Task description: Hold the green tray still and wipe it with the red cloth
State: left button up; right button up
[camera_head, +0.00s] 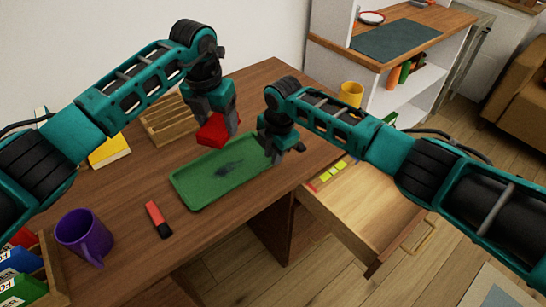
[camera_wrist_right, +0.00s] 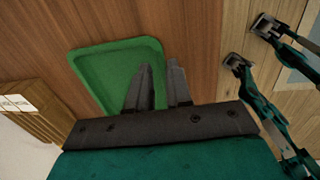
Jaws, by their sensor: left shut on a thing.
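The green tray (camera_head: 205,192) lies flat on the brown desk with a dark smudge (camera_head: 230,168) on its floor. It also shows in the right wrist view (camera_wrist_right: 108,68). My left gripper (camera_head: 212,118) points down and is shut on the red cloth (camera_head: 211,131), at the tray's far edge; whether the cloth touches the tray cannot be told. My right gripper (camera_head: 283,152) is at the tray's right end. In the right wrist view its two fingers (camera_wrist_right: 160,80) are apart, one over the tray and one outside, with the tray's rim between them.
A red and black stick-like object (camera_head: 158,220) lies left of the tray, and a purple mug (camera_head: 85,235) stands at the left. A wooden rack (camera_head: 165,125) is behind. A drawer (camera_head: 365,205) stands open below the desk's right edge. A yellow cup (camera_head: 350,94) stands beyond.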

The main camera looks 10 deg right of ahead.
aim_at(197, 141)
jog(key=shift+w+a+f, duration=0.1)
jog(key=shift+f, duration=0.6)
jog(key=shift+w+a+f, duration=0.1)
jog(key=shift+f, duration=0.6)
jog(key=shift+d, duration=0.1)
jog(key=shift+c, duration=0.3)
grip_shut()
pick_arm(q)
jog(key=s+a+f, duration=0.2)
jog(key=a+f, duration=0.2)
jog(key=f, duration=0.1)
jog(key=shift+s+a, duration=0.2)
jog(key=shift+s, duration=0.2)
jog(key=shift+s+a+f, duration=0.1)
jog(key=shift+f, duration=3)
